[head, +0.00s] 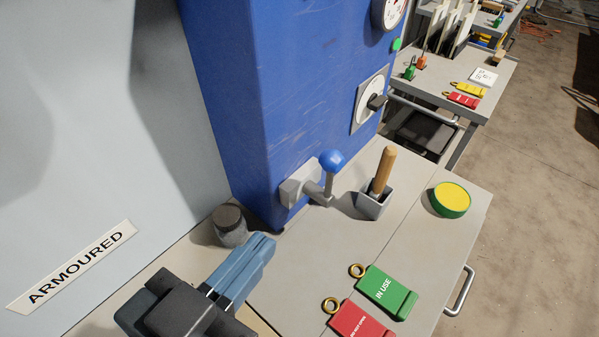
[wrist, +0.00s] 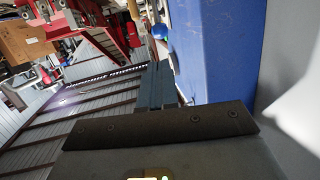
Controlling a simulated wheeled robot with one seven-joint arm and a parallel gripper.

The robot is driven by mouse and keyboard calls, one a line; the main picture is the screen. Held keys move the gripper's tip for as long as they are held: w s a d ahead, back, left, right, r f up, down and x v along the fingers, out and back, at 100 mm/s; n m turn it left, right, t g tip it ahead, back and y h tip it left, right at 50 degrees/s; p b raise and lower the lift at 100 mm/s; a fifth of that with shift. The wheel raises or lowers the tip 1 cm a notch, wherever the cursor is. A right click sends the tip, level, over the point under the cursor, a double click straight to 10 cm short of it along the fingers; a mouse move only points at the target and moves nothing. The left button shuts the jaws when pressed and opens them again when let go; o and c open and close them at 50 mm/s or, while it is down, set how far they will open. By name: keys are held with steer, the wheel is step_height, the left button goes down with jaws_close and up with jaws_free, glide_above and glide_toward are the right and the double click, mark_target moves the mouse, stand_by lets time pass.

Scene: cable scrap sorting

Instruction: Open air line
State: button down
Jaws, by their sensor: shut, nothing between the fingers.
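A lever valve with a blue ball knob (head: 331,160) sits on the side of the blue column (head: 235,90), low above the grey bench top. Its handle stands upright from a grey mount (head: 300,186). I take it to be the air line valve; no label on it can be read. My gripper (head: 262,247) is at the lower left in the head view, its blue-grey fingers together and empty, apart from the lever and short of it. In the wrist view, the fingers (wrist: 152,85) point up towards the blue knob (wrist: 160,32) just beyond their tips.
A dark-lidded pot (head: 229,226) stands behind my fingers. A wooden handle (head: 383,170) stands in a grey holder right of the lever. A yellow-green button (head: 452,199), a green "IN USE" tag (head: 386,292) and a red tag (head: 358,321) lie on the bench. A dial (head: 371,98) is on the column.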

mark_target(326, 168)
stand_by(0.3)
steer(key=p+x, duration=0.3)
steer(key=x, duration=0.9)
steer(key=shift+w+d, duration=0.15)
steer(key=shift+w, duration=0.2)
steer(key=shift+w+d+f, duration=0.2)
steer(key=shift+w+d, duration=0.05)
steer(key=shift+w, duration=0.35)
